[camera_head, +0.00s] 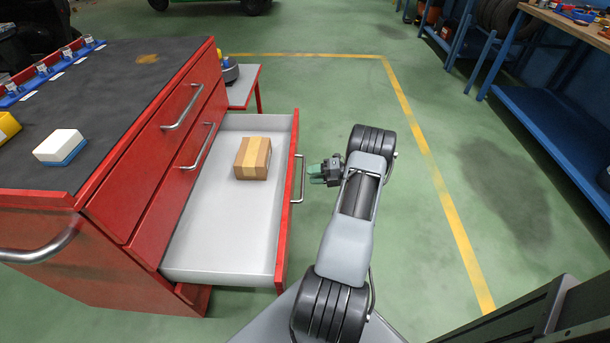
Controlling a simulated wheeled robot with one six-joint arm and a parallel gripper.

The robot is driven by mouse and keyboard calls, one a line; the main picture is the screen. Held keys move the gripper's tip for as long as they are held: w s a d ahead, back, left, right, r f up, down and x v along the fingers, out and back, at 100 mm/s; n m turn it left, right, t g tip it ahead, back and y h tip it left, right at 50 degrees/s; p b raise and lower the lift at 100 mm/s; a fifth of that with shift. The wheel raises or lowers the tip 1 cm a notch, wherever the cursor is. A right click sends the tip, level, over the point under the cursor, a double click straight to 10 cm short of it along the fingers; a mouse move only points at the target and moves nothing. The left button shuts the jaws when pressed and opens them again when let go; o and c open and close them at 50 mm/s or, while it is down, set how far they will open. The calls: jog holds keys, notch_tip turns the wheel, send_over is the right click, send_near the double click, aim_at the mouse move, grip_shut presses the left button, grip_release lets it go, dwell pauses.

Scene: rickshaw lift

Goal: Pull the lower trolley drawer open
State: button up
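The lower drawer (225,262) of the red trolley (150,280) stands pulled well out to the right, its grey inside showing. A cardboard box with a yellow tape strip (252,158) lies in it. The drawer's red front carries a metal bar handle (302,180). My gripper (312,172) is at the right side of this handle, its greenish fingertips pointing left at it. I cannot tell whether the fingers touch or close around the bar. The two upper drawers, with handles (183,108) and (198,147), are shut.
The trolley's dark top holds a white and blue block (60,146), a yellow item (7,126) and a blue rail (50,74). A small red-legged table (242,84) stands behind the drawer. A blue workbench (550,110) is at right. Green floor between is clear.

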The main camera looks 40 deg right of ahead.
jog(key=p+v, duration=0.1)
jog(key=v, duration=0.8)
jog(key=shift+s+d, duration=0.15)
jog(key=shift+s, duration=0.1)
notch_tip(320, 180, down, 4)
jog(key=s+a+n+g+h, duration=0.1)
jog(key=s+a+n+g, duration=0.2)
jog(key=n, duration=0.5)
jog(key=s+a+r+m+g+h+p, duration=0.1)
jog(key=a+r+m+h+p, duration=0.2)
jog(key=a+r+m+p, duration=0.5)
jog(key=s+a+r+m+g+h+p, duration=0.1)
jog(key=a+r+m+h+p, duration=0.3)
jog(key=a+r+m, duration=1.1)
jog(key=s+a+r+m+g+h+p, duration=0.1)
jog(key=a+r+m+p, duration=1)
jog(key=r, duration=1.5)
jog(key=shift+a+r+m+g+h+p, duration=0.45)
jog(key=shift+a+g+h, duration=0.3)
jog(key=shift+h, duration=0.45)
